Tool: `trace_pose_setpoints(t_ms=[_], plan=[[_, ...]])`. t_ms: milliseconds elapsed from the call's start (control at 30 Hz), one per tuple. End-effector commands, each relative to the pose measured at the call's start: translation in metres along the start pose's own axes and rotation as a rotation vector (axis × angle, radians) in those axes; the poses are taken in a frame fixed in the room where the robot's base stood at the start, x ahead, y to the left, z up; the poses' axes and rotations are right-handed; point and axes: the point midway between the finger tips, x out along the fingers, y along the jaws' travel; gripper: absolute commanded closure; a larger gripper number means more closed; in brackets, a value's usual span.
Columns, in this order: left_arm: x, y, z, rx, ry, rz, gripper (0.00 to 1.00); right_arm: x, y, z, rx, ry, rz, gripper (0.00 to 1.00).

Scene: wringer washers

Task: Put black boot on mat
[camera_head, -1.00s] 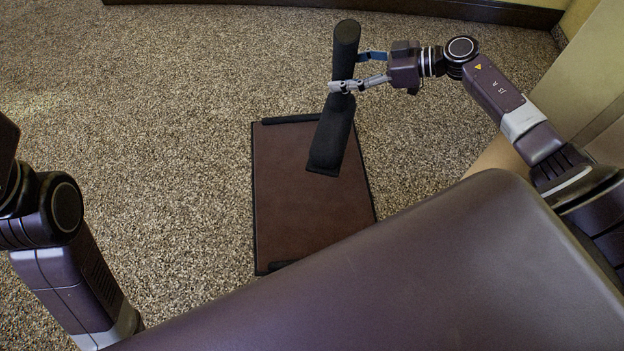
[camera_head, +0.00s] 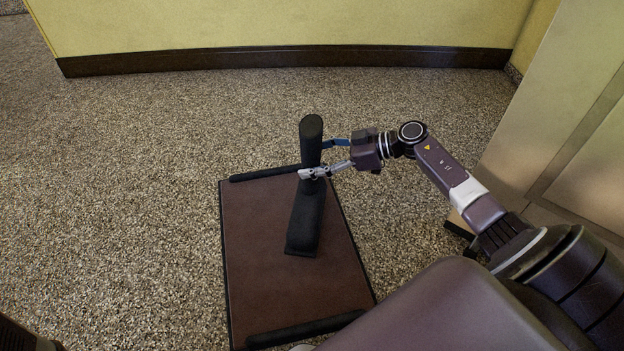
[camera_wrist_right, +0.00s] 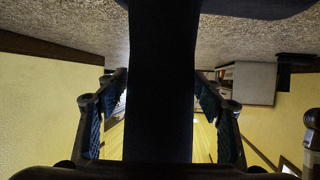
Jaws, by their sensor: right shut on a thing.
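The black boot (camera_head: 306,215) has a tall shaft and a long foot whose toe points toward me. The mat (camera_head: 258,280) is a brown rectangle on the floor with dark raised strips at its far and near ends. My right gripper (camera_head: 314,160) comes from the right and is shut on the boot's shaft near the ankle. The boot's foot appears over the far half of the mat; I cannot tell whether its sole touches. In the right wrist view the dark boot (camera_wrist_right: 160,80) fills the middle between the two fingers. My left gripper is out of view.
Speckled carpet (camera_head: 130,180) lies clear left of and beyond the mat. A yellow wall with a dark baseboard (camera_head: 290,58) closes the far side. A pale panelled surface (camera_head: 560,130) stands at the right, near my right arm.

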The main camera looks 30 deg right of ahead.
Motion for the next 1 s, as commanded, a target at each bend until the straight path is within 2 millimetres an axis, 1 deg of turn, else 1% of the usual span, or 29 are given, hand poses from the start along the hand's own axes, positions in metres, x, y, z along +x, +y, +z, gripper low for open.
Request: trace_pose_setpoints(t_ms=[33, 233, 533, 900, 933, 1000], plan=[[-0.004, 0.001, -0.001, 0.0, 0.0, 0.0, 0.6, 0.001, 0.001, 0.001, -0.001, 0.006, 0.002, 0.96], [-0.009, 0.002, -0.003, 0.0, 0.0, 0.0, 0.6, 0.004, 0.001, 0.008, -0.001, 0.006, 0.001, 0.96], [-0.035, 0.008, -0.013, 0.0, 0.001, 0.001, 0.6, 0.018, 0.001, 0.04, -0.002, 0.007, 0.002, 0.96], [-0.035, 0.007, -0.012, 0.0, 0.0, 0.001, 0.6, 0.018, 0.001, 0.042, -0.002, 0.005, 0.002, 0.96], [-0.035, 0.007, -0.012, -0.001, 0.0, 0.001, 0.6, 0.018, 0.0, 0.045, -0.001, 0.0, 0.0, 0.35], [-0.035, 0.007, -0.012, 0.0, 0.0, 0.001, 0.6, 0.018, 0.0, 0.044, -0.001, 0.0, 0.0, 0.27]])
